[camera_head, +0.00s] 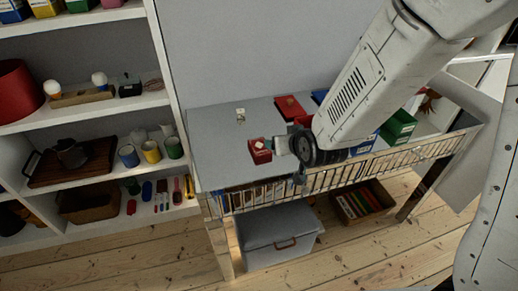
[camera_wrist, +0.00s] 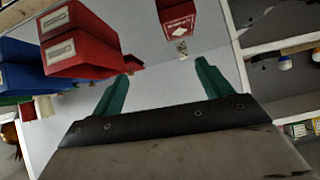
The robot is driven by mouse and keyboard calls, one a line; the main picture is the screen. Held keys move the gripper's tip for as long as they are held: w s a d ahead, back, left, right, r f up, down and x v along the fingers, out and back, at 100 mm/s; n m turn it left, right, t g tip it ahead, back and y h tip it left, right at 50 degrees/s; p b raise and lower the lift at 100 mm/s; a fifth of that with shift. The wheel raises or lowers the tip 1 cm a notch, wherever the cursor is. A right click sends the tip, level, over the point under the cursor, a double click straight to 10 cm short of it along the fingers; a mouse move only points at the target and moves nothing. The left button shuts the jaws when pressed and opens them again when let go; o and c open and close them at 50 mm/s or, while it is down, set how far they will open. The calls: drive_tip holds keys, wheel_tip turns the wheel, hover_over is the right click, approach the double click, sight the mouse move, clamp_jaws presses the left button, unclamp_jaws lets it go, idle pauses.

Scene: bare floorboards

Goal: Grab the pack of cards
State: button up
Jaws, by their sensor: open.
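A small red box with a white diamond label, which looks like the pack of cards (camera_head: 260,150), lies on the grey tabletop (camera_head: 215,160) near its front edge. It also shows cut off at the top of the wrist view (camera_wrist: 178,18). My gripper (camera_wrist: 165,65) is open and empty, its two green fingers well apart. In the wrist view the red box lies above the fingertips, outside the jaws. In the head view my wrist is just right of the box, and the fingers are mostly hidden.
Red bins (camera_wrist: 75,35) and blue bins (camera_wrist: 18,70) stand beside my arm. A small pale patterned thing (camera_head: 240,115) stands behind the red box. A railing (camera_head: 330,178) runs along the table front. Shelves (camera_head: 90,100) stand at left. The table's left part is clear.

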sight(260, 148)
drive_tip(key=a+f+t, duration=0.1)
drive_tip(key=f, duration=0.1)
drive_tip(key=a+f+y, duration=0.1)
drive_tip(key=a+f, duration=0.1)
drive_tip(key=a+f+n+t, duration=0.1)
drive_tip(key=a+f, duration=0.1)
drive_tip(key=shift+f+t, duration=0.15)
drive_tip(key=shift+t, duration=0.15)
drive_tip(key=x, duration=0.8)
drive_tip(key=shift+d, duration=0.25)
drive_tip(key=shift+c, duration=0.4)
drive_tip(key=c, duration=1)
